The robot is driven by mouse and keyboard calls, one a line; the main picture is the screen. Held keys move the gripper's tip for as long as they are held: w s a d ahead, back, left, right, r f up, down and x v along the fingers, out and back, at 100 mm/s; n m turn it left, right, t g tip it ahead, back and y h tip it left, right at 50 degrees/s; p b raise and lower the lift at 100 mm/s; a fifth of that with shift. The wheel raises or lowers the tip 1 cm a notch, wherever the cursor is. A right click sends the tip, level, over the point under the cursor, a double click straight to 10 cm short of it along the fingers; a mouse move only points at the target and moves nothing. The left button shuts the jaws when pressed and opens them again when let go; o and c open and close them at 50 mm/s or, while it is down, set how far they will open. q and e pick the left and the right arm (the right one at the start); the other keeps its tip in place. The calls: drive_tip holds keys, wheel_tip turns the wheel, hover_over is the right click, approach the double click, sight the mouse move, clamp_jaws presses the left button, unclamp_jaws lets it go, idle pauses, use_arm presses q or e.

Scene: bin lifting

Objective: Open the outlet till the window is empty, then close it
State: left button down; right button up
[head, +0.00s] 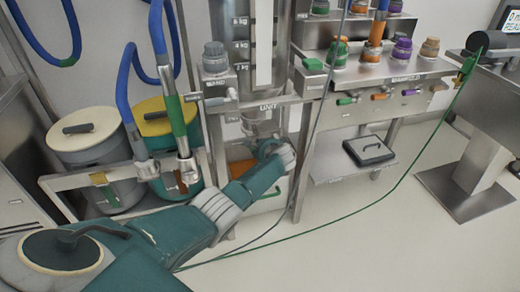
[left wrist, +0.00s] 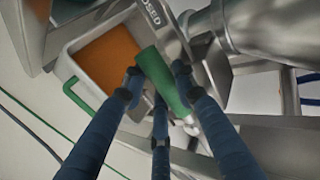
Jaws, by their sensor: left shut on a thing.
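The tall window (head: 264,45) with kg marks beside it stands at the top middle of the head view; it looks pale grey, and I see no orange in it. Below it, under the UNIT label, is the metal outlet (head: 262,122). My left gripper (left wrist: 158,85) is shut on the outlet's green handle (left wrist: 163,80) in the left wrist view. A label (left wrist: 151,12) partly reading "OSED" is beside it. A bin (left wrist: 68,68) with orange material (left wrist: 108,55) stands below; the orange also shows in the head view (head: 240,167). My arm hides much of the outlet and bin there.
A white-lidded drum (head: 85,135) and a yellow-lidded drum (head: 165,117) stand at the left behind a metal frame. A rack (head: 395,75) with coloured fittings stands at the right, a black-lidded tray (head: 369,151) below it. A green cable (head: 385,195) crosses the otherwise clear floor.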

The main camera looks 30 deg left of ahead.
use_arm(q)
drive_tip(key=c, duration=1.4)
unclamp_jaws()
drive_tip(key=shift+o, duration=0.2)
drive_tip(key=shift+r, duration=0.1)
drive_tip(key=shift+s+d+r, duration=0.1)
drive_tip(key=shift+d, duration=0.05)
drive_tip(key=v, duration=1.1)
drive_tip(key=shift+s+d, duration=0.2)
